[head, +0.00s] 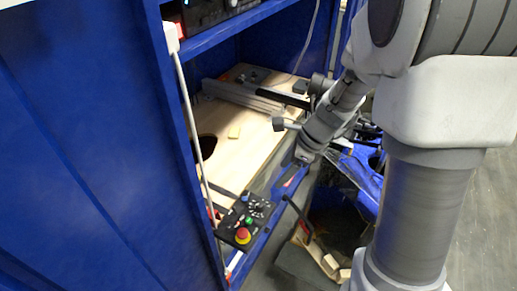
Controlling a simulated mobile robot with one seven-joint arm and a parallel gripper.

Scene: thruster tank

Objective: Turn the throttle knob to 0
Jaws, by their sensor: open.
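A small black control panel (230,219) sits at the near end of the wooden bench. On it is a dark round knob (259,209) with pale markings around it, which appears to be the throttle knob. Its pointer and numbers are too small to read. My gripper (290,106) is at the end of my arm, above and to the right of the panel, over the bench's right edge. It is open, apart from the knob, with nothing seen between its fingers.
A red and yellow emergency stop (243,236) and a green button (250,220) are close to the knob. A blue wall (90,150) stands at left.

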